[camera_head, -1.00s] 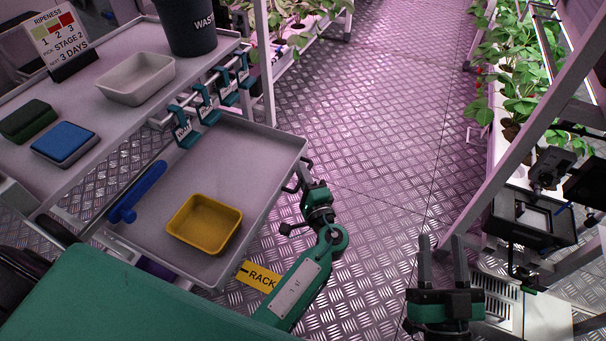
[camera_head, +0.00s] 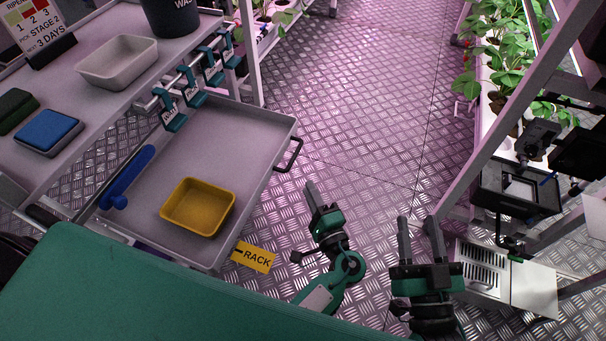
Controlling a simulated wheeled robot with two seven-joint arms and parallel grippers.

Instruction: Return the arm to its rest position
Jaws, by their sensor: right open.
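My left gripper (camera_head: 318,196) is over the floor to the right of the pulled-out grey tray (camera_head: 225,135), clear of its black handle (camera_head: 290,155). Its fingers show nearly edge-on, so I cannot tell whether they are apart; nothing shows held in it. My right gripper (camera_head: 420,238) is at the lower right, pointing away from me. Its two dark fingers stand apart with nothing between them.
The tray holds a yellow bin (camera_head: 198,208) and a blue rod-like tool (camera_head: 128,180). A yellow RACK label (camera_head: 253,257) is at its near edge. A plant rack stands at right, with a black device (camera_head: 516,190) beside it. The middle aisle is open floor.

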